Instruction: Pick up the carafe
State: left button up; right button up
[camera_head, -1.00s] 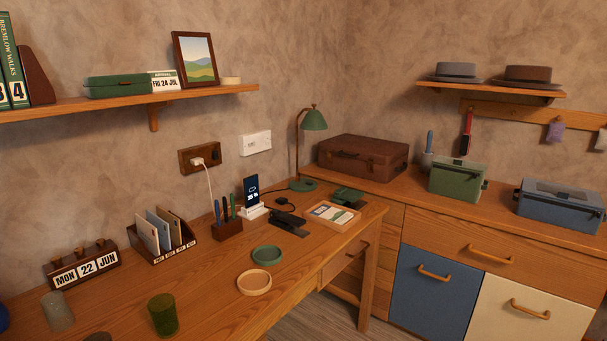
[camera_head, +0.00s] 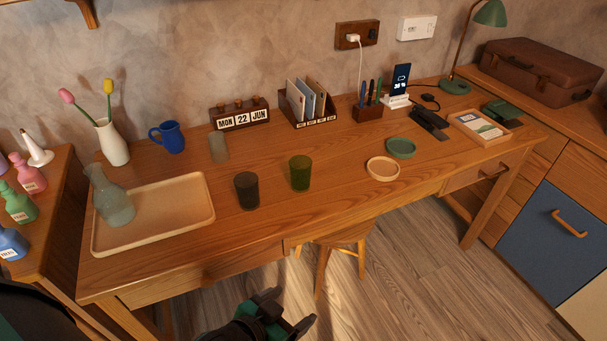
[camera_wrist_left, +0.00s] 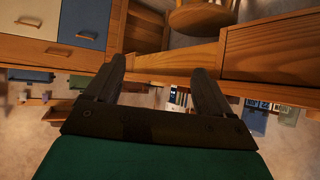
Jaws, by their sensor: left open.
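The carafe (camera_head: 112,201) is a cloudy pale-glass vessel with a narrow neck. It stands upright at the left end of a light wooden tray (camera_head: 178,222) on the desk. My left gripper (camera_head: 291,318) is low at the bottom of the head view, in front of the desk and below its top, well to the right of the carafe. It is open and empty. In the left wrist view its two dark fingers (camera_wrist_left: 158,84) are spread, with the desk front beyond and no carafe visible. My right gripper is in neither view.
A dark tumbler (camera_head: 247,190) and a green tumbler (camera_head: 300,173) stand right of the tray. A white vase with tulips (camera_head: 113,143) and a blue jug (camera_head: 170,137) stand behind it. A stool (camera_head: 338,236) is under the desk. Bottles (camera_head: 20,207) line a left-hand surface.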

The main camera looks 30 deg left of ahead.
aim_at(111, 200)
jog(key=u, duration=2.15)
